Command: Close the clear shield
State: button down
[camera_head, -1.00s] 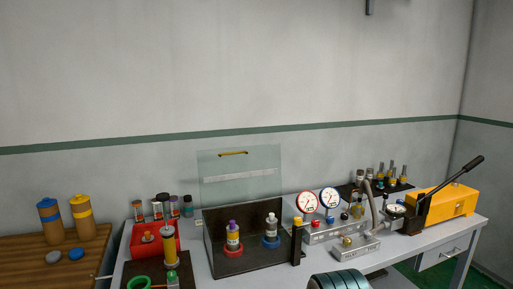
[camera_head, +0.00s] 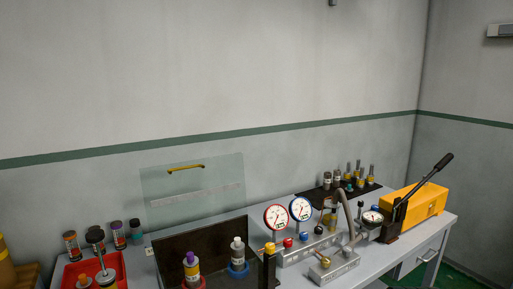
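The clear shield (camera_head: 192,205) is a transparent panel with a yellow handle (camera_head: 186,168) near its top edge and a pale label strip across it. It stands raised, upright at the back of a dark open box (camera_head: 172,245) on the workbench. Inside the box are a purple-topped bottle (camera_head: 192,268) in a red ring and a white-topped bottle (camera_head: 237,253) in a blue ring. The box's front is cut off by the lower picture edge. My gripper is not in view.
Gauges (camera_head: 277,217) and a metal manifold stand right of the box. A yellow hand pump (camera_head: 414,203) with a black lever is farther right. A red tray (camera_head: 117,262) and several small jars stand left. The wall behind is bare.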

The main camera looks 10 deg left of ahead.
aim_at(187, 197)
jog(key=z, duration=0.15)
jog(key=i, duration=0.6)
jog(key=u, duration=0.75)
jog(key=i, duration=0.5)
jog(key=u, duration=0.6)
